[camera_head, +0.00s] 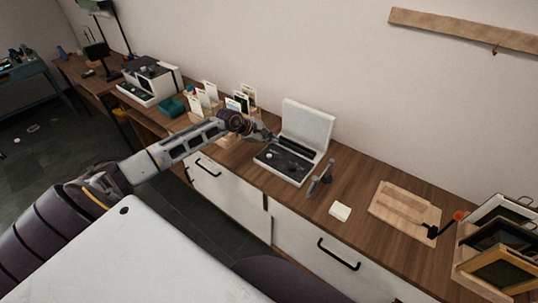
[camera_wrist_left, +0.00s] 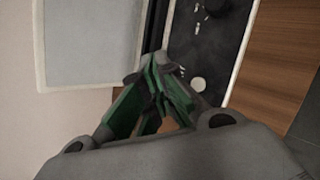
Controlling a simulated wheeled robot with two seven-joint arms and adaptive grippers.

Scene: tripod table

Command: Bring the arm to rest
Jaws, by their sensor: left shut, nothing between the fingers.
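My left arm reaches in from the left over the counter. My left gripper (camera_head: 266,137) is at the left side of an open case, near the hinge between its raised white lid (camera_head: 308,124) and its dark-lined tray (camera_head: 283,167). In the left wrist view the gripper (camera_wrist_left: 156,72) has its green-sided fingers closed together at the tips, with nothing between them. That view shows the pale lid (camera_wrist_left: 88,40) on the left and the dark tray (camera_wrist_left: 205,50) with a small white round piece (camera_wrist_left: 198,84) on the right. My right gripper is not in view.
Card holders (camera_head: 209,92) and a teal box (camera_head: 172,106) stand to the left. Framed pieces (camera_head: 500,255) crowd the right end.

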